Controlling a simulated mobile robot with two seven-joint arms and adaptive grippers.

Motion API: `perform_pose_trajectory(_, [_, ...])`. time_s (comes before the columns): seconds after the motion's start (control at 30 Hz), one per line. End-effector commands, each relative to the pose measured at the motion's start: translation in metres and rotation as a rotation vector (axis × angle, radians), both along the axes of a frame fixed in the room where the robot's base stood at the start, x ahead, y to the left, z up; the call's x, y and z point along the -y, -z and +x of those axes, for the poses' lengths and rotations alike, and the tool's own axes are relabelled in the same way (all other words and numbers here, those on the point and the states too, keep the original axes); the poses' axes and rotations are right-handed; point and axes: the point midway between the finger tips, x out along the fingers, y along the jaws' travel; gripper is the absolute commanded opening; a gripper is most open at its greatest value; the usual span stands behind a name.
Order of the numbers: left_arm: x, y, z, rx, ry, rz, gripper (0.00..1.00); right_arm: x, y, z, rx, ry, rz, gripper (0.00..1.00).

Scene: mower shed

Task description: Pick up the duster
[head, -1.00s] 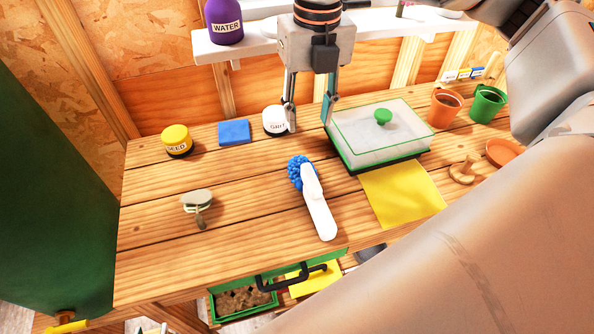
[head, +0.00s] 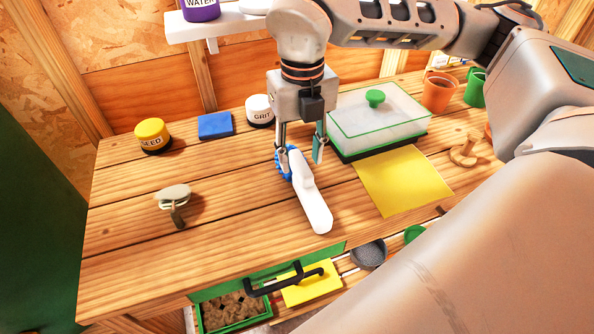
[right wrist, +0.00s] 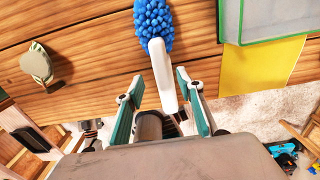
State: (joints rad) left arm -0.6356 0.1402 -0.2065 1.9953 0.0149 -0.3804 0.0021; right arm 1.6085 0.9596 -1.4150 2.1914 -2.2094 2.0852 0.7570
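The duster lies on the wooden bench, with a white handle (head: 311,196) toward the front edge and a blue fluffy head (head: 283,161) toward the back. My right gripper (head: 301,165) is open, pointing down over the duster near where head and handle meet. In the head view its fingers hide part of the blue head. In the right wrist view the white handle (right wrist: 163,76) runs between the two open fingers (right wrist: 160,102), with a gap on each side. I cannot tell whether the fingers are down at handle height. My left gripper is not in view.
A lidded clear tray (head: 377,122) stands just right of the gripper, with a yellow sheet (head: 402,180) in front.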

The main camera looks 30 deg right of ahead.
Motion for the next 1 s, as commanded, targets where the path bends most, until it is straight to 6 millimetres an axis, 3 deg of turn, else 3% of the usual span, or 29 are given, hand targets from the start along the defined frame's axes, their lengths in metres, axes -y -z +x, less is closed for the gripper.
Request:
perform_pose_trajectory(0.2, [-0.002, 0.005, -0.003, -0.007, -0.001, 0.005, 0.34, 0.004, 0.033, -0.003, -0.004, 0.0, -0.001, 0.38])
perform_pose_trajectory(0.53, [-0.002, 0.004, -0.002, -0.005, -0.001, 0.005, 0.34, 0.004, 0.04, -0.002, 0.0, 0.001, 0.0, 0.38])
perform_pose_trajectory(0.57, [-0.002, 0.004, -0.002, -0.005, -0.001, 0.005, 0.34, 0.004, 0.04, -0.002, 0.0, 0.001, 0.0, 0.35])
perform_pose_trajectory(0.7, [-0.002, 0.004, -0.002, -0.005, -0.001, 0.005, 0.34, 0.004, 0.04, -0.002, 0.0, 0.001, 0.0, 0.0])
perform_pose_trajectory(1.0, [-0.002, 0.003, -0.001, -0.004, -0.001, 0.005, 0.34, 0.004, 0.04, -0.002, 0.0, 0.001, 0.0, 0.0])
